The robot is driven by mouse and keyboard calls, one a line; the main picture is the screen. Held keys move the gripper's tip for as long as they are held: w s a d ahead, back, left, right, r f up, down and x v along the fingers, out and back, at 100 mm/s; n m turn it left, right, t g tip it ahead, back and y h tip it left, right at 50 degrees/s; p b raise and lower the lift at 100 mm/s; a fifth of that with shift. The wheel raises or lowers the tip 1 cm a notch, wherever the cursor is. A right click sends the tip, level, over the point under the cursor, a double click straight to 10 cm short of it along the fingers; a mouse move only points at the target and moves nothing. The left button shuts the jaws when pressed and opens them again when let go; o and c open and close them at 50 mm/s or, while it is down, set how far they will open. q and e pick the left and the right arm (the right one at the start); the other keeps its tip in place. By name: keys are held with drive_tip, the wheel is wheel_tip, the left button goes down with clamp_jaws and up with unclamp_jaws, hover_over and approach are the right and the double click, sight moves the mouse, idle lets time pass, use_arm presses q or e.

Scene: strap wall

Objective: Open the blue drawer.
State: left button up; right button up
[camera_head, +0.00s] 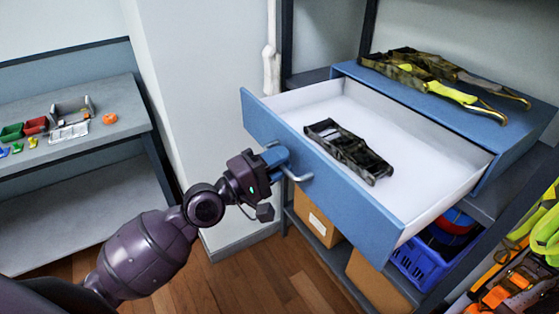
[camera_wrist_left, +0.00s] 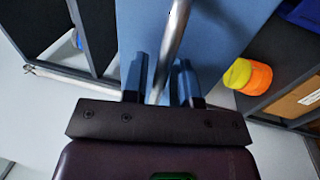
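The blue drawer (camera_head: 330,180) is pulled well out of its blue cabinet (camera_head: 450,100), its white inside showing. A camouflage strap piece (camera_head: 348,150) lies in it. A silver bar handle (camera_head: 300,178) is on the drawer's front. My left gripper (camera_head: 277,160) is at the handle's left part. My right gripper is not in view.
Camouflage and yellow straps (camera_head: 440,80) lie on the cabinet top. Below the drawer are cardboard boxes (camera_head: 318,222) and a blue basket (camera_head: 425,262). A grey bench (camera_head: 100,140) with small bins stands at left. Orange and yellow gear hangs at lower right. Wooden floor shows between.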

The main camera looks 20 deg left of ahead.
use_arm(q)
drive_tip(key=shift+o, duration=0.8)
drive_tip(key=shift+s+a, duration=0.1)
drive_tip(key=shift+s, duration=0.05)
drive_tip(key=b+v, duration=0.4)
drive_tip(key=v, duration=0.6)
drive_tip(key=shift+s, duration=0.15)
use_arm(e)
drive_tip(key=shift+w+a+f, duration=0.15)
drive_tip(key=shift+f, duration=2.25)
use_arm(q)
drive_tip(key=shift+a, duration=0.15)
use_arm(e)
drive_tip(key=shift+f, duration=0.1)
